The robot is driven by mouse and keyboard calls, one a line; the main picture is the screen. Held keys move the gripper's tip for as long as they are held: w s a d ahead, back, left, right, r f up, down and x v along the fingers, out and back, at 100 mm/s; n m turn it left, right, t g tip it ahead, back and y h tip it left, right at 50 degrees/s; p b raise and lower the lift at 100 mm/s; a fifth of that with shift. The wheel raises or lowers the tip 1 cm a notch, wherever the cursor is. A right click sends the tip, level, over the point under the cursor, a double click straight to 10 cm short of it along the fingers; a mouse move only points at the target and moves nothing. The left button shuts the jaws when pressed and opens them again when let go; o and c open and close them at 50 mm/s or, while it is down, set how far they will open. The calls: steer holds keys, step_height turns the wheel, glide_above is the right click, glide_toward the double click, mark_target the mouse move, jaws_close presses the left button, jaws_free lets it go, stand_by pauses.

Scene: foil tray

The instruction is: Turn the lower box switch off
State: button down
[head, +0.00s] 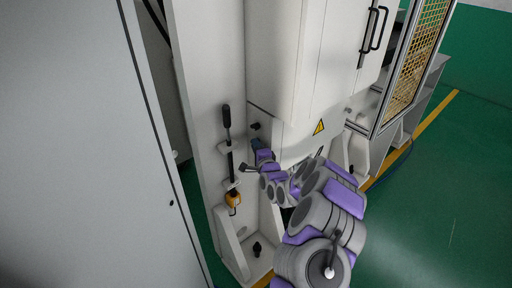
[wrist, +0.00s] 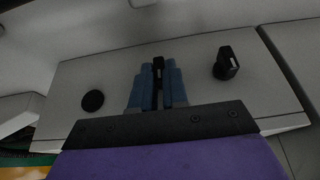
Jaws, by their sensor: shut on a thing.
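My gripper (head: 257,145) is at the lower front of the white machine, against a pale box panel. In the wrist view its blue fingers (wrist: 158,85) are shut on a narrow black switch (wrist: 158,64) that stands out from the panel (wrist: 195,58). The fingers hide the switch's base and most of its sides. A second black switch (wrist: 226,64), apart from the fingers, is to their right. In the head view a black knob (head: 255,126) shows just above my gripper; the held switch is hidden there.
A round black spot (wrist: 92,100) is on the panel left of my fingers. A black-handled rod (head: 227,117) and a yellow-orange fitting (head: 233,199) are on the wall left of my gripper. A grey cabinet (head: 70,150) fills the left. Green floor (head: 440,200) is clear at right.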

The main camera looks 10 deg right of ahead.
steer(key=shift+f+g, duration=0.1)
steer(key=shift+g, duration=0.2)
steer(key=g+p, duration=0.2)
steer(key=p, duration=0.2)
steer(key=r+n+g+h+p, duration=0.1)
steer(key=g+p, duration=0.1)
steer(key=p, duration=0.3)
steer(key=n+g+h+p, duration=0.1)
steer(key=g+p, duration=0.1)
steer(key=p, duration=0.2)
steer(key=shift+w+a+r+g, duration=0.1)
steer(key=shift+a+r+g, duration=0.05)
steer(key=shift+r+g, duration=0.25)
steer(key=p, duration=0.4)
steer(key=shift+n+g+p, duration=0.3)
steer(key=shift+g+p, duration=0.05)
steer(key=shift+g, duration=0.05)
steer(key=p, duration=0.4)
steer(key=shift+g+h, duration=0.3)
steer(key=p, duration=0.3)
steer(key=shift+w+a+f+g+p, duration=0.1)
steer(key=shift+f+g+p, duration=0.05)
steer(key=shift+g+p, duration=0.2)
